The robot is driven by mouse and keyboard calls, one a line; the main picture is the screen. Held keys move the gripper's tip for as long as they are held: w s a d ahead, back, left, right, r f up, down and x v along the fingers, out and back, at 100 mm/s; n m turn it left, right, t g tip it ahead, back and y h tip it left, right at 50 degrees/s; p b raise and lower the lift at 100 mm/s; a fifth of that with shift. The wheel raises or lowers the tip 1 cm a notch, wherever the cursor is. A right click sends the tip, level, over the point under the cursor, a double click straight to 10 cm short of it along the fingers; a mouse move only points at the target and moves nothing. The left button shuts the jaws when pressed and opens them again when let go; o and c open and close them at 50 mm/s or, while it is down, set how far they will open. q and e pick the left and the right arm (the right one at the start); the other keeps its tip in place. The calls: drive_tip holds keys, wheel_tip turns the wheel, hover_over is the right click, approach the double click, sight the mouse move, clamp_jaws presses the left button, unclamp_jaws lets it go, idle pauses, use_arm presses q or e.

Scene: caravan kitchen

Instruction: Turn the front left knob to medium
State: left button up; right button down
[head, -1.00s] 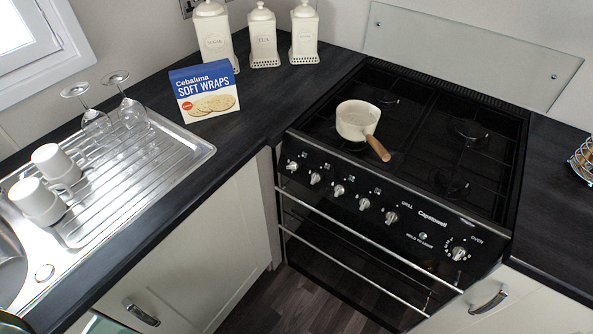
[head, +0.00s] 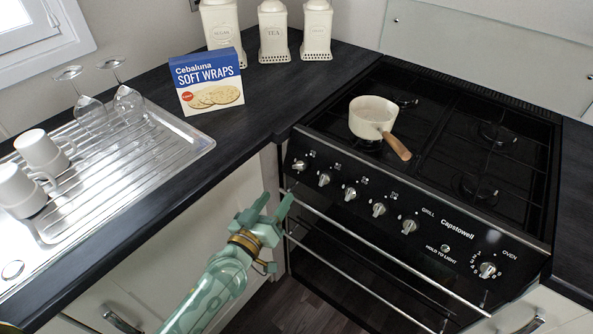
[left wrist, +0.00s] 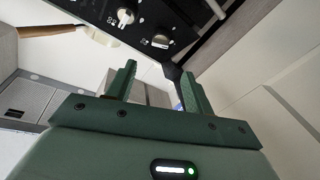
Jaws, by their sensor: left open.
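A row of silver knobs runs along the black cooker's front panel, with the leftmost knob (head: 299,165) near the panel's left end and a second knob (head: 324,180) beside it. The small burner marks above them are too small to read. In the left wrist view, the end knob (left wrist: 160,41) and its neighbour (left wrist: 125,17) show beyond the fingers. My green left gripper (head: 277,204) is open and empty, below and left of the leftmost knob and apart from it. Its two fingers also show in the left wrist view. My right gripper is not in view.
A cream pan (head: 372,112) stands on the hob's left side, its wooden handle (head: 397,147) pointing towards the front. The oven's handle rail (head: 385,241) runs below the knobs. A wraps box (head: 207,82) stands on the dark worktop (head: 262,103), left of the cooker.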

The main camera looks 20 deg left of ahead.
sight(297, 168)
use_arm(q)
drive_tip(key=w+b, duration=0.1)
drive_tip(key=w, duration=0.3)
drive_tip(key=w+d, duration=0.1)
drive_tip(key=w, duration=0.2)
drive_tip(key=w+b, duration=0.1)
drive_tip(key=w, duration=0.3)
drive_tip(key=shift+w+d+f+b, duration=0.15)
drive_tip(key=shift+w+d+b, duration=0.2)
drive_tip(key=shift+c, duration=0.3)
drive_tip(key=c, duration=0.9)
drive_tip(key=shift+r+n+y+p, duration=0.4)
drive_tip(key=shift+n+p, duration=0.4)
drive_tip(key=shift+p, duration=0.35)
drive_tip(key=shift+f, duration=0.35)
